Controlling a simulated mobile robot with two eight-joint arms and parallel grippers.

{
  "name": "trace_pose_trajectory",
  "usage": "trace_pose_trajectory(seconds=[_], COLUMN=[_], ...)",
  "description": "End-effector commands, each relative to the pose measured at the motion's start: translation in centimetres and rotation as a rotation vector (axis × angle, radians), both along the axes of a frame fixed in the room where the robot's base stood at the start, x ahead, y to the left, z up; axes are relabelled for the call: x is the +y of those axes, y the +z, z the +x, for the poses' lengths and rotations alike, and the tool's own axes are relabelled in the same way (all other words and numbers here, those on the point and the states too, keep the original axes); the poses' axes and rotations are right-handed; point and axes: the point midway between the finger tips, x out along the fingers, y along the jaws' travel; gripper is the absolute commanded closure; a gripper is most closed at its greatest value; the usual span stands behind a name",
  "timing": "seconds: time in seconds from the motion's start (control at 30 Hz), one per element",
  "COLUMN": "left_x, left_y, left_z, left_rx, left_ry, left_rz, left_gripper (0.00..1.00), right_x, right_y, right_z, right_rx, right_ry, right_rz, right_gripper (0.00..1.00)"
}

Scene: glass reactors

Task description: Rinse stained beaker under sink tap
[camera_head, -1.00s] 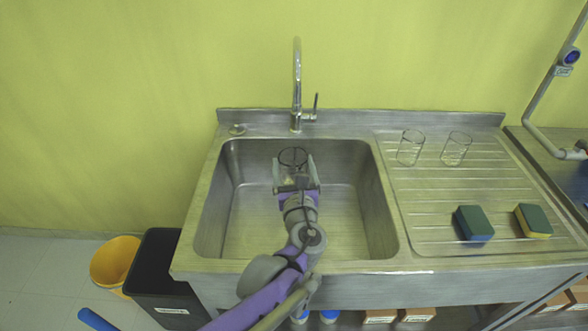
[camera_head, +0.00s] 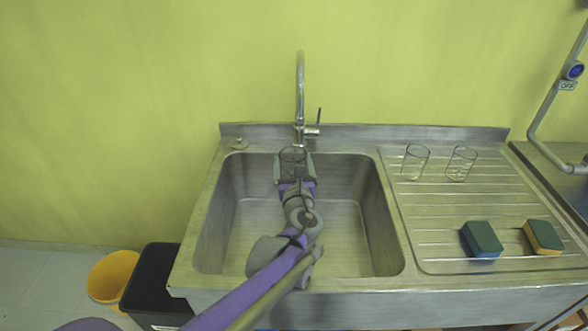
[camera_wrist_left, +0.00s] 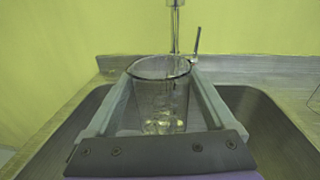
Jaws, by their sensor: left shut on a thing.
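My left gripper (camera_head: 293,170) is shut on a clear glass beaker (camera_head: 292,155) over the back part of the steel sink basin (camera_head: 345,225). In the left wrist view the beaker (camera_wrist_left: 160,100) stands upright between the two fingers, with brownish marks or residue low inside it. The tap (camera_head: 299,95) rises behind the sink, and its spout end shows just above and behind the beaker rim in the left wrist view (camera_wrist_left: 175,8). A thin line runs from the spout down toward the beaker; I cannot tell whether it is water. My right gripper is not in view.
Two clear beakers (camera_head: 415,163) stand on the ribbed drainboard (camera_head: 440,215) right of the basin. Two sponges, one blue and green (camera_head: 482,240), one yellow and green (camera_head: 543,237), lie nearer the front. A black bin (camera_head: 150,285) and a yellow bucket (camera_head: 108,278) stand on the floor at left.

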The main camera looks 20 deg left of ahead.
Motion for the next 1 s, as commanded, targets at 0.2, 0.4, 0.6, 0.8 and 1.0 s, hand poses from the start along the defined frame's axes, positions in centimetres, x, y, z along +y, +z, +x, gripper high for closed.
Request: trace_pose_trajectory(seconds=[0.2,0.4,0.6,0.8,1.0], left_x=[0.9,1.6,2.1,2.3,2.3], left_y=[-0.5,-0.8,-1.0,-1.1,-1.1], left_z=[1.9,3.6,4.8,5.2,5.3], left_rx=[0.000,0.000,0.000,0.000,0.000], left_ry=[0.001,0.002,0.000,0.001,0.001], left_rz=[0.001,0.001,0.001,0.001,0.001], left_gripper=[0.71,0.71,0.71,0.71,0.71], right_x=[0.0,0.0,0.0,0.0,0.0], right_y=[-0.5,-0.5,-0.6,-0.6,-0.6], right_z=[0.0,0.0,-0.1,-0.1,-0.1], right_rx=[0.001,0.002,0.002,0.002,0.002], right_ry=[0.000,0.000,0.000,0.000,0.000], right_rz=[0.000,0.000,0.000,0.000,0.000], right_gripper=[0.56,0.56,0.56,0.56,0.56])
